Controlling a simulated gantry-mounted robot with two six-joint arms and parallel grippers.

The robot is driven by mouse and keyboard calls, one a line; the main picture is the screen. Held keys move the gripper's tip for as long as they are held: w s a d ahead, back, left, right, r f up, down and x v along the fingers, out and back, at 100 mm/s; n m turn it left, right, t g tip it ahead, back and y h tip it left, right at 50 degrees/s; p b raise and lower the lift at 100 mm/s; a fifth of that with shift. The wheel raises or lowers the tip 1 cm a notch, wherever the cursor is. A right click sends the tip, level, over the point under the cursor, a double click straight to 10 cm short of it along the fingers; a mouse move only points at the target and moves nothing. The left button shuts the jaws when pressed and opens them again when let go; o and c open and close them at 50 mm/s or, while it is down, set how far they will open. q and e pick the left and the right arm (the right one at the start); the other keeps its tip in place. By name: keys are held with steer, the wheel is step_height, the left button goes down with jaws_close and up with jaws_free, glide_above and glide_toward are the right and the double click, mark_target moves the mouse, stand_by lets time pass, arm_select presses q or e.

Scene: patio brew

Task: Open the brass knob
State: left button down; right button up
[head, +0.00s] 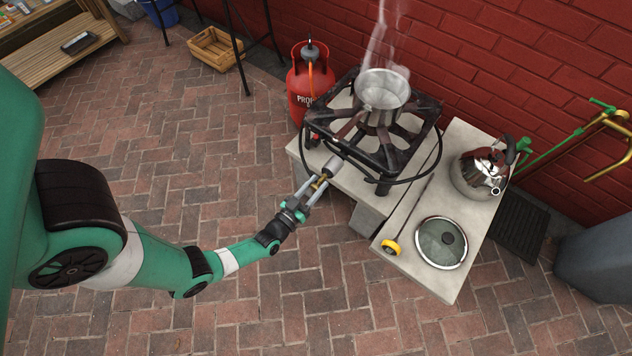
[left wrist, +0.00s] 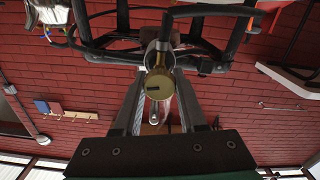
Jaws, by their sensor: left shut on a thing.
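The brass knob (head: 320,182) sits at the front of the black gas burner (head: 352,155), on a grey metal fitting. In the left wrist view the round brass face of the knob (left wrist: 159,87) shows close up, with a small dark slot mark. My left gripper (head: 315,189) reaches in from the left and is shut on the knob. In the left wrist view the fingers of my left gripper (left wrist: 160,104) stand on both sides of it. Part of the knob is hidden by the fingers in the head view. My right gripper is not in view.
A steaming metal pot (head: 383,92) stands on the burner. A red propane cylinder (head: 307,86) is behind it. A kettle (head: 482,172), a glass lid (head: 440,243) and a yellow round thing (head: 391,247) are on the slab at right.

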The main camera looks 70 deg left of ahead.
arm_select(q)
steer(key=n, duration=0.7)
steer(key=shift+s, duration=0.1)
steer(key=n, duration=0.4)
steer(key=shift+a+f, duration=0.1)
steer(key=n, duration=0.7)
steer(key=shift+f, duration=0.15)
steer(key=n, duration=0.3)
steer(key=shift+n, duration=0.4)
steer(key=n, duration=0.3)
steer(key=shift+n, duration=2)
